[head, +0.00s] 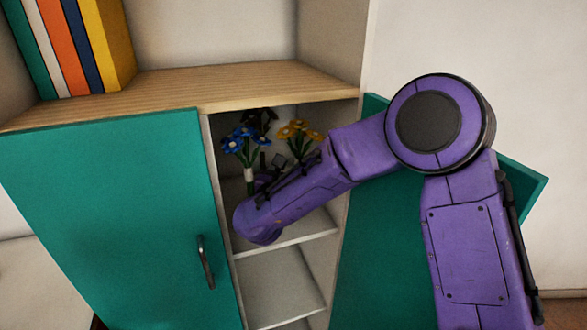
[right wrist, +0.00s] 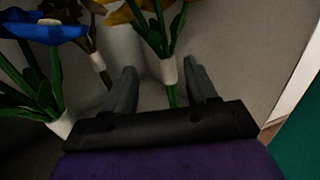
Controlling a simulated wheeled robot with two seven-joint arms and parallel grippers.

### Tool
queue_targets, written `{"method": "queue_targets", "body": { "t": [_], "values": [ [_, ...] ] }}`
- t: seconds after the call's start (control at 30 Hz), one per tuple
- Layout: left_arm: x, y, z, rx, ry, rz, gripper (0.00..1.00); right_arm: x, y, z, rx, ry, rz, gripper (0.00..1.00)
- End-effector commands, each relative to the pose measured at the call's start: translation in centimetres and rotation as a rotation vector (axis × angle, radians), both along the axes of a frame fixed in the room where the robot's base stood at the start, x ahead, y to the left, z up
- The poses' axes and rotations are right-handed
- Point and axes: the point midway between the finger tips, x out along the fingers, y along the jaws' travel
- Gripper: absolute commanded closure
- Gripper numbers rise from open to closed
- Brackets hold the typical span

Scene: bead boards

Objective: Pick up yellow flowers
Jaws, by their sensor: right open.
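The yellow flowers (head: 298,131) stand on a shelf inside the open cabinet, right of the other bunches. In the right wrist view their green stems (right wrist: 157,32) and white band (right wrist: 168,71) are between the fingers of my right gripper (right wrist: 163,82), toward the right finger. That gripper is open, with a finger on either side of the stems; I cannot tell whether either touches. In the head view my right arm reaches into the cabinet and hides the lower stems. My left gripper is not in view.
Blue flowers (head: 243,140) stand left of the yellow ones and show close by in the right wrist view (right wrist: 45,28). Dark flowers (head: 262,116) stand behind. A teal door (head: 130,220) covers the left side; an open teal door (head: 375,260) is at right. Books (head: 62,40) stand above.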

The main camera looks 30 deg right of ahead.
Motion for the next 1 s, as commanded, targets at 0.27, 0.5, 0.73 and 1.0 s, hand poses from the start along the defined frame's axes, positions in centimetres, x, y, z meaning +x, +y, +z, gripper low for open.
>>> {"method": "queue_targets", "body": {
  "t": [0.27,0.5,0.73,1.0],
  "values": [
    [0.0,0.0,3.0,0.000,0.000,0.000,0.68,2.3,-3.4,1.0,-0.005,0.005,0.000,0.43],
    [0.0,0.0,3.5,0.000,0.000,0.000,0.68,3.9,-5.2,0.3,-0.004,0.005,0.004,0.43],
    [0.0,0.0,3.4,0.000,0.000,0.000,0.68,4.0,-5.1,0.2,-0.005,0.005,0.006,0.66],
    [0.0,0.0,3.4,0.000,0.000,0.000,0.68,4.0,-5.1,0.2,-0.005,0.005,0.006,1.00]
  ]
}}
